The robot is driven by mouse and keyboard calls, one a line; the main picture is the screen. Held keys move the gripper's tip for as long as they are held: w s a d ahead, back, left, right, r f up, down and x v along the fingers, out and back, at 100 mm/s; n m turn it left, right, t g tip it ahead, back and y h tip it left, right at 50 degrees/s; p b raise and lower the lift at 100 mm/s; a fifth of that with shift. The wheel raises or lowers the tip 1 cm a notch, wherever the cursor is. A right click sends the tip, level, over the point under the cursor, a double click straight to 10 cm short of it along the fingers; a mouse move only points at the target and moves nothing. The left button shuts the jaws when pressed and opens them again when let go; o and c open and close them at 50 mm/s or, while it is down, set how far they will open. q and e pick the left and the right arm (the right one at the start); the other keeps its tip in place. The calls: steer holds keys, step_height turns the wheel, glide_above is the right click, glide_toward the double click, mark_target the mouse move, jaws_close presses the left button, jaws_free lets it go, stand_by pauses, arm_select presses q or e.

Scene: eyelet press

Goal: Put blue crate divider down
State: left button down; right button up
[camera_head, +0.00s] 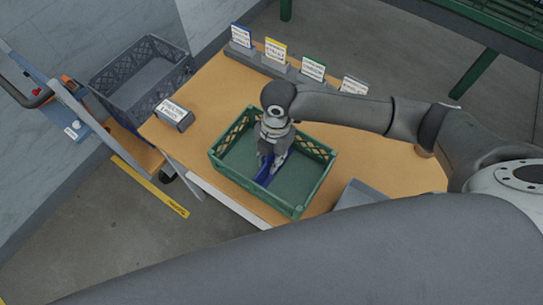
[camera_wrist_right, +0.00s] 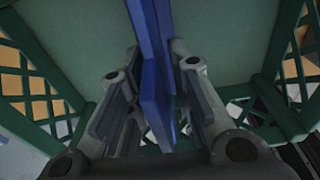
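The blue crate divider (camera_head: 265,175) is in the green crate (camera_head: 233,174), low near its middle. In the right wrist view, the divider (camera_wrist_right: 158,120) is a blue plate running between the two fingers of my right gripper (camera_wrist_right: 157,70). The fingers are spread, with narrow gaps seen beside the plate. In the head view, my right gripper (camera_head: 271,160) points down into the crate around the divider. The gripper hides part of the divider, and its contact with the crate floor is hard to see. My left gripper is not in view.
The crate stands on a wooden table (camera_head: 205,95). A grey labelled block (camera_head: 174,115) is left of it, and several label cards (camera_head: 275,52) stand along the back. A grey crate (camera_head: 140,75) is at the far left. My right arm spans the table's right side.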

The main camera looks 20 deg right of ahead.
steer(key=shift+r, duration=0.1)
steer(key=r, duration=0.4)
steer(key=r+b, duration=0.1)
steer(key=r, duration=0.3)
steer(key=w+d+r, duration=0.1)
steer(key=r, duration=0.3)
stand_by(0.5)
